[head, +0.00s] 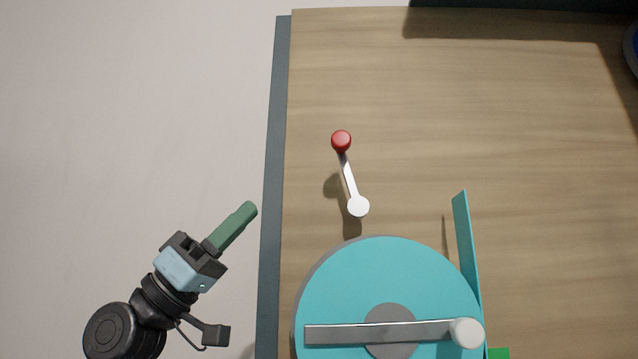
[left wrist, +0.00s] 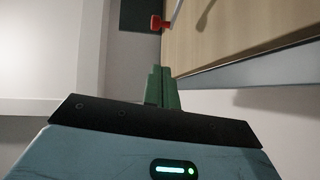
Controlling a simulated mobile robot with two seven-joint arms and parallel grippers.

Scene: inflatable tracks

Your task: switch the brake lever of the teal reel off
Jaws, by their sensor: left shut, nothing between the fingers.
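The teal reel (head: 345,275) lies at the bottom of the head view on the wooden table, with a grey crank bar and a pale knob across it. The brake lever (head: 349,178) stands just above the reel, a pale arm with a red ball end (head: 341,140) pointing up and slightly left from a white pivot (head: 358,207). The red end also shows in the left wrist view (left wrist: 156,23). My left gripper (head: 248,209) has green fingers, shut and empty, left of the table edge and apart from the lever. The fingers show in the left wrist view (left wrist: 162,85). My right gripper is not visible.
The wooden table top (head: 500,110) is clear right of the lever. A dark edge strip (head: 272,180) runs along its left side. A teal upright plate (head: 466,240) stands right of the reel, with a green piece (head: 499,353) below. A blue object (head: 631,48) is cut off at right.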

